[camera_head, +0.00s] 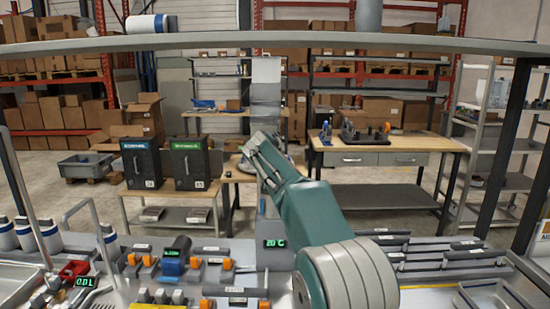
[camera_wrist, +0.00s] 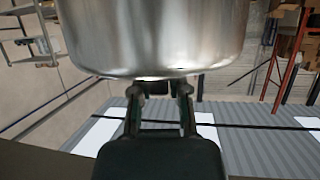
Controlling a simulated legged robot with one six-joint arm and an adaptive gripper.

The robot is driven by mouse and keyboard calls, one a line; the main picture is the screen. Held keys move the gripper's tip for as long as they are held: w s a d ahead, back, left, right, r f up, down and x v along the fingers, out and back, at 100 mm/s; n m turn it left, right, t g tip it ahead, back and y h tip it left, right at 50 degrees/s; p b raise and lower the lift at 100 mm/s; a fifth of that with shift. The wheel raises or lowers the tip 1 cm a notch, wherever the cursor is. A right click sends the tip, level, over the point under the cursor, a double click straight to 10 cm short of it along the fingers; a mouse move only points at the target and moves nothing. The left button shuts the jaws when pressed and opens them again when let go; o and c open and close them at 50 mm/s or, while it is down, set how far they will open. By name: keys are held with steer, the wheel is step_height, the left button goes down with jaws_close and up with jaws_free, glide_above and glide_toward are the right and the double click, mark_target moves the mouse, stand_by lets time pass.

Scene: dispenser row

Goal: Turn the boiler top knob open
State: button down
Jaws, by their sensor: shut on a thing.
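My gripper (camera_head: 254,156) is at the end of my green arm, near the middle of the head view, in front of a tall metallic column. In the wrist view its two fingers (camera_wrist: 160,95) reach toward the rim of a large shiny steel vessel (camera_wrist: 150,35), which I take to be the boiler. The fingers are shut on a small dark piece (camera_wrist: 157,87) at that rim, seemingly the top knob. Most of this piece is hidden, and its turn angle cannot be read. A green "20 °C" display (camera_head: 275,243) shows below my arm.
A grey overhead bar (camera_head: 400,42) crosses the head view. Orange-tipped switches (camera_head: 228,264), a blue-and-black device (camera_head: 175,258) and a red device with a green display (camera_head: 75,272) stand on the front counter. Two black boxes (camera_head: 190,163) and a workbench (camera_head: 380,150) are behind.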

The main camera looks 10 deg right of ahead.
steer(key=shift+n+y, duration=0.6)
steer(key=shift+y, duration=0.1)
steer(key=shift+n+t+y, duration=0.3)
steer(key=shift+n+y, duration=0.1)
steer(key=c, duration=0.6)
jaws_free()
steer(key=shift+w+a, duration=0.1)
steer(key=shift+w, duration=0.05)
steer(key=shift+s+a+r, duration=0.1)
steer(key=shift+s+r, duration=0.15)
steer(key=shift+s, duration=0.25)
steer(key=v, duration=1)
steer(key=shift+s+a, duration=0.15)
steer(key=shift+s, duration=0.2)
